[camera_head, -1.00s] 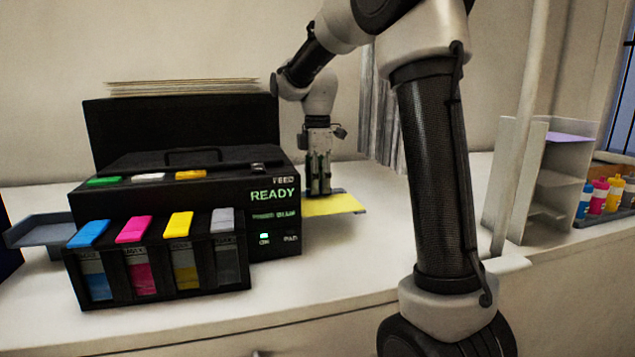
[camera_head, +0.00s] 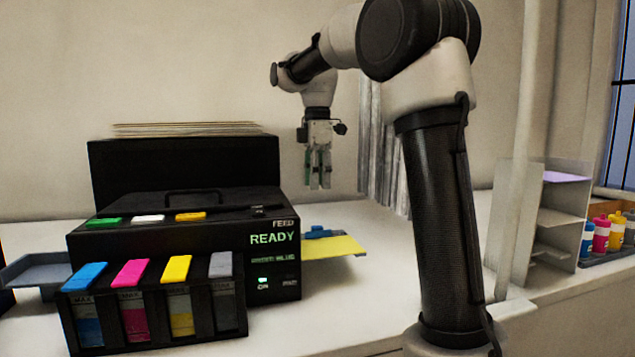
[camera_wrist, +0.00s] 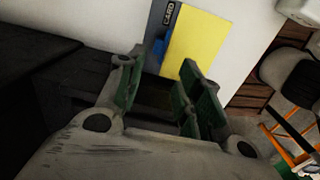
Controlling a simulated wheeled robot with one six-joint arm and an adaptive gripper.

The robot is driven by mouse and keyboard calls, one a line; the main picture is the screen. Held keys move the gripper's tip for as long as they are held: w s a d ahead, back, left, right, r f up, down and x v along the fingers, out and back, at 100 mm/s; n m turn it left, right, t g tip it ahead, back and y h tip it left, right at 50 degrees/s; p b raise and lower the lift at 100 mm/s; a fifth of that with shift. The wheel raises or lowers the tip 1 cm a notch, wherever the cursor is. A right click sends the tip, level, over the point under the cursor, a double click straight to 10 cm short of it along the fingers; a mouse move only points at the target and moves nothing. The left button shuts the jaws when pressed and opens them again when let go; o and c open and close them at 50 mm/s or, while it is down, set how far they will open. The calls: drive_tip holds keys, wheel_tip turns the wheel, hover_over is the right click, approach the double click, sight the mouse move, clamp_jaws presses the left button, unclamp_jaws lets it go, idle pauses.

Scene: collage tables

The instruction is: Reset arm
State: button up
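My gripper (camera_head: 318,186) hangs pointing down in the air, above and right of the black printer (camera_head: 185,235). In the wrist view my gripper (camera_wrist: 160,80) shows its two green-padded fingers apart, with nothing between them. A yellow card (camera_head: 335,246) lies flat on a grey tray at the printer's right side, below my gripper. The yellow card also shows beyond the fingers in the wrist view (camera_wrist: 196,47). A small blue piece (camera_head: 317,231) sits at the card's back left edge.
Blue, magenta, yellow and grey cartridges (camera_head: 177,268) stand at the printer's front. Another tray (camera_head: 38,270) juts out at its left. A shelf unit (camera_head: 553,220) and bottles (camera_head: 603,233) stand at the right.

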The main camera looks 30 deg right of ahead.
drive_tip(key=f+m, duration=0.2)
drive_tip(key=m, duration=0.1)
drive_tip(key=f+m, duration=0.1)
drive_tip(key=m, duration=0.1)
drive_tip(key=shift+w+f, duration=0.2)
drive_tip(key=shift+w, duration=0.05)
drive_tip(key=s+f+m, duration=0.2)
drive_tip(key=s, duration=0.1)
drive_tip(key=s+m, duration=0.1)
drive_tip(key=m, duration=0.1)
drive_tip(key=shift+s+f+t, duration=0.3)
drive_tip(key=shift+f+t, duration=0.1)
drive_tip(key=s+f+m+t, duration=0.1)
drive_tip(key=s+f+m, duration=0.1)
drive_tip(key=s, duration=0.9)
drive_tip(key=s+f+m+t, duration=0.2)
drive_tip(key=s+f+m, duration=0.1)
drive_tip(key=s, duration=0.9)
drive_tip(key=shift+s+f+m+t, duration=0.2)
drive_tip(key=shift+m+t, duration=0.1)
drive_tip(key=shift+m, duration=0.6)
